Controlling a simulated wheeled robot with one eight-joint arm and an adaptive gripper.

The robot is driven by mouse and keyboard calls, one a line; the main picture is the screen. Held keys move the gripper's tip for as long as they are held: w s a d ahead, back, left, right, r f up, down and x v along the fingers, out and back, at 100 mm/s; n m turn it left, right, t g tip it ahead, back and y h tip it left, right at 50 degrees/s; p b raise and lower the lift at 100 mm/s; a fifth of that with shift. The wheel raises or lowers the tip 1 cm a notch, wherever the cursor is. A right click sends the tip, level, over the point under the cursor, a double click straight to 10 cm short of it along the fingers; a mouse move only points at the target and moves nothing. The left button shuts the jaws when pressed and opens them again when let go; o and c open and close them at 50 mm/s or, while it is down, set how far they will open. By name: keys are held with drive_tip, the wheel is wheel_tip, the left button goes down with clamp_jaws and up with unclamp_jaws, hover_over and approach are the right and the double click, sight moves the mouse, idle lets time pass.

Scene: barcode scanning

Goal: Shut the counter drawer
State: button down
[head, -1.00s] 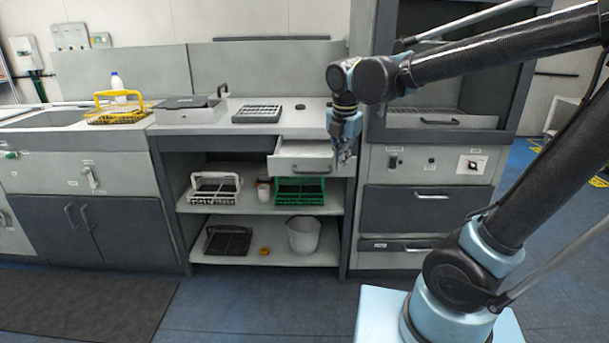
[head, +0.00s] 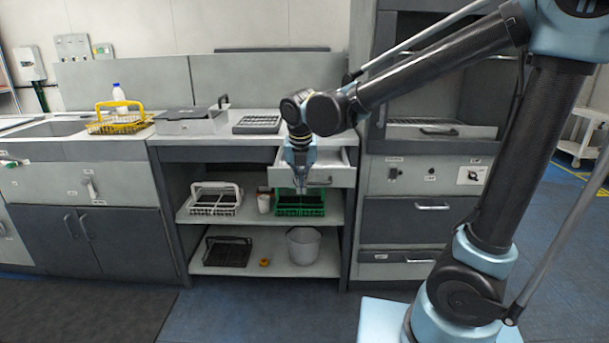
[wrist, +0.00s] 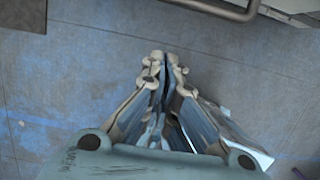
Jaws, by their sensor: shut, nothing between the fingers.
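The counter drawer (head: 341,177) is a light grey drawer under the right end of the counter. It stands pulled out, and its open top shows in the head view. Its dark bar handle is partly behind my gripper. My gripper (head: 301,190) points down in front of the drawer's left part, its fingers together with nothing between them. I cannot tell whether it touches the drawer front. In the wrist view my gripper (wrist: 165,60) is shut over blue floor, with a grey metal bar (wrist: 225,10) at the top edge.
Below the drawer, a shelf holds a green rack (head: 299,204), a white rack (head: 214,200) and a small container (head: 263,197). The lower shelf holds a dark rack (head: 227,252) and a white bucket (head: 304,246). A tall cabinet (head: 410,222) stands to the right. The floor in front is clear.

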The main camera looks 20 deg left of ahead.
drive_tip(key=shift+w+a+f, duration=0.2)
drive_tip(key=shift+w+f, duration=0.3)
drive_tip(key=shift+w, duration=0.3)
drive_tip(key=shift+w+a+f, duration=0.2)
drive_tip(key=shift+w+f, duration=0.3)
drive_tip(key=shift+w, duration=0.3)
drive_tip(key=shift+w+a+f, duration=0.2)
drive_tip(key=shift+w+f, duration=0.3)
drive_tip(key=shift+w, duration=0.3)
